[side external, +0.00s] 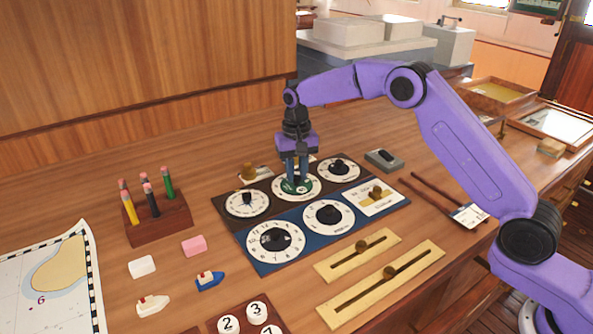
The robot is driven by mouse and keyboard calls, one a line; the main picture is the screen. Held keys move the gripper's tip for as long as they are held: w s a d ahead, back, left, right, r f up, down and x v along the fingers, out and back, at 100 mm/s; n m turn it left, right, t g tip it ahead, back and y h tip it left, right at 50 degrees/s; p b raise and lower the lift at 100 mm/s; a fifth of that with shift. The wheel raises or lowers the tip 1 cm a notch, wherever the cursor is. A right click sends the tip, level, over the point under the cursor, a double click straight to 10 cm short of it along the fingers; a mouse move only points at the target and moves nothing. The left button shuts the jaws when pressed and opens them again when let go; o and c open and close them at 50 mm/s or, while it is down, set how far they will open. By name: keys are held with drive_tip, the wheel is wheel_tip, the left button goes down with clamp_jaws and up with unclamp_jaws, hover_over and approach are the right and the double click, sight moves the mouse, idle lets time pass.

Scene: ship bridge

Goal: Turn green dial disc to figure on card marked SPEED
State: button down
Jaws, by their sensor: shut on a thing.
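The green dial disc (292,188) sits in the middle of the back row of the dial board, with a white numbered ring around it. My gripper (297,180) points straight down over this dial, its fingers shut on the dial's knob. The fingers hide most of the knob, and I cannot read where its pointer stands. A white card (466,214) lies right of the board by two dark sticks; its writing is too small to read. I cannot tell whether it is the card marked SPEED.
Other dials with black knobs (247,203) (339,169) (276,240) (329,215) surround the green one. Wooden sliders (388,273) lie in front. A pencil block (158,222), erasers, toy boats and a chart (50,275) are at left. A grey box (384,160) stands behind right.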

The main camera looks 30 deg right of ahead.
sight(296, 176)
drive_tip(key=n, duration=0.6)
drive_tip(key=shift+r+n, duration=0.1)
drive_tip(key=shift+n, duration=0.2)
idle(0.5)
drive_tip(key=c, duration=0.9)
unclamp_jaws()
wheel_tip(296, 176, up, 17)
drive_tip(key=shift+r, duration=0.15)
